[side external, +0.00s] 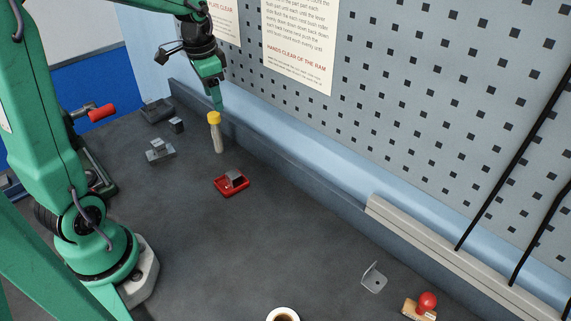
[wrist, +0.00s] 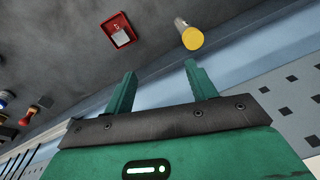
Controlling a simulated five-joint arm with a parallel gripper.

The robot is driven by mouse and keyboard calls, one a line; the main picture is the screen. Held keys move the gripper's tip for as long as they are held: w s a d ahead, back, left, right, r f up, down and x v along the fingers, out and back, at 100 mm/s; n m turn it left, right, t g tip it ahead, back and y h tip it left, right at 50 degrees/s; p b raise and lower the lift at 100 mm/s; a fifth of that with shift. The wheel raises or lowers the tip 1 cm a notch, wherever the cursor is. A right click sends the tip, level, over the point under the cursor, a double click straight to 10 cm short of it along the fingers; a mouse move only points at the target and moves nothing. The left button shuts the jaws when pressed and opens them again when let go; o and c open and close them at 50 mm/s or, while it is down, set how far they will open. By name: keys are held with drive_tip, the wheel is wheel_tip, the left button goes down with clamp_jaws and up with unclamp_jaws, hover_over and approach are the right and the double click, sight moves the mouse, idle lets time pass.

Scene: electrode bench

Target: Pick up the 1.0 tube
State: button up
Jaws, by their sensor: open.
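A clear tube with a yellow cap (side external: 217,140) stands upright on the dark bench near the back wall. It is the only tube in view, and I cannot read a label on it. In the wrist view the tube (wrist: 190,36) is beyond the fingertips, nearer the right finger, not between the fingers. My gripper (wrist: 160,74) is open and empty. In the side view my gripper (side external: 216,106) points down, its tips just above or behind the cap; I cannot tell if they touch.
A red tray (side external: 218,187) holding a grey block is just in front of the tube. Grey metal blocks (side external: 160,151) sit to the left. The pegboard wall and blue ledge (side external: 300,160) are close behind. A cup (side external: 284,314), bracket (side external: 374,277) and stamp (side external: 421,307) are at front right.

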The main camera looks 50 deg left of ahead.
sight(213, 114)
drive_tip(key=shift+m+g, duration=0.6)
drive_tip(key=shift+g, duration=0.1)
drive_tip(key=w+a+f, duration=0.1)
drive_tip(key=a+f, duration=0.1)
drive_tip(key=w+a+f, duration=0.1)
drive_tip(key=a+f, duration=0.1)
drive_tip(key=w+a+f, duration=0.1)
drive_tip(key=a, duration=0.1)
drive_tip(key=shift+a+f, duration=0.2)
drive_tip(key=shift+f, duration=0.2)
drive_tip(key=shift+f, duration=1.3)
drive_tip(key=shift+f, duration=0.1)
drive_tip(key=shift+f, duration=2.5)
drive_tip(key=c, duration=1.2)
drive_tip(key=shift+r, duration=0.1)
